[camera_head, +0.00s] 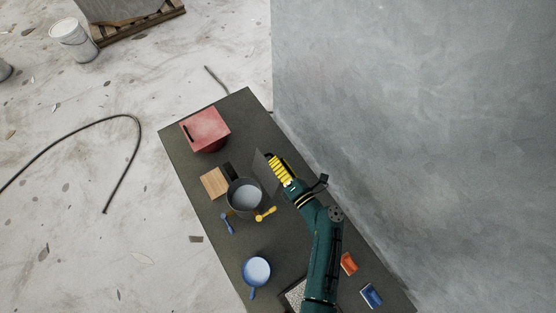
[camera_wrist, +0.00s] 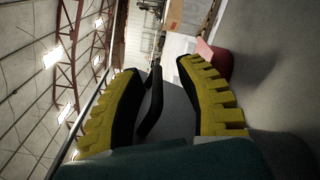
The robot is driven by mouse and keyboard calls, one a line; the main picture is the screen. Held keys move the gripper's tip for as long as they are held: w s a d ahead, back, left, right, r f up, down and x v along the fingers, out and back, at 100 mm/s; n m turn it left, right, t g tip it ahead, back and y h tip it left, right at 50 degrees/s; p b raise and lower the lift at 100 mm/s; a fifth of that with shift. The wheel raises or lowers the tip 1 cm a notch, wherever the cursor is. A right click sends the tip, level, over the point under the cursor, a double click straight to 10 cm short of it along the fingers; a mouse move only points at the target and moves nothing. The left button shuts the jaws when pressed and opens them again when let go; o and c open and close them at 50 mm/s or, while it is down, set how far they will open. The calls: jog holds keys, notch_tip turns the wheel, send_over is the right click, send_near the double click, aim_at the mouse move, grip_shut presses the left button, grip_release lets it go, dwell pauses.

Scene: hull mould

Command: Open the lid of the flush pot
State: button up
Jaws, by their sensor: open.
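The flush pot (camera_head: 245,195) is a dark round pot on the grey table, and its pale inside shows from above. A thin dark panel (camera_head: 265,172) stands steeply tilted at its upper right edge; it looks like the raised lid. My gripper (camera_head: 272,160), with yellow-ribbed fingers, is at the panel's right side, away from the pot's mouth. In the wrist view my gripper (camera_wrist: 155,72) is open, with a dark curved bar (camera_wrist: 151,105) and a grey surface between its fingers. I cannot tell whether the fingers touch the panel.
A red box (camera_head: 206,130) stands at the table's far end. A wooden block (camera_head: 214,182), a blue tool (camera_head: 227,223) and a yellow tool (camera_head: 266,214) lie near the pot. A blue pan (camera_head: 256,270) is nearer. A grey wall (camera_head: 420,130) rises along the right.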

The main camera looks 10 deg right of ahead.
jog(key=v, duration=1.1)
jog(key=shift+s, duration=0.35)
jog(key=shift+d, duration=0.1)
